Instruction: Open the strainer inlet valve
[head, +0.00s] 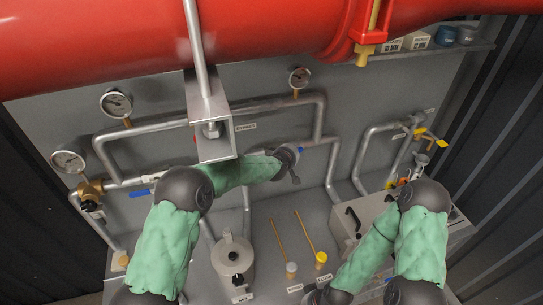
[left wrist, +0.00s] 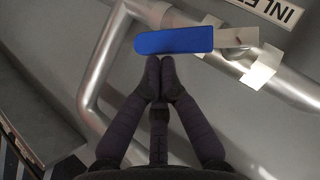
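The strainer inlet valve has a blue lever handle (left wrist: 175,41) beside a label reading "INL…" (left wrist: 272,8) in the left wrist view. In the head view my left gripper (head: 293,177) is small beside the pipe, and a bit of blue lever (head: 300,150) shows past my wrist. My right gripper is not clearly visible at the bottom edge.
Another blue lever (head: 140,192) is on the left pipe. A large red pipe (head: 150,45) and a steel bracket (head: 210,110) hang above my left arm.

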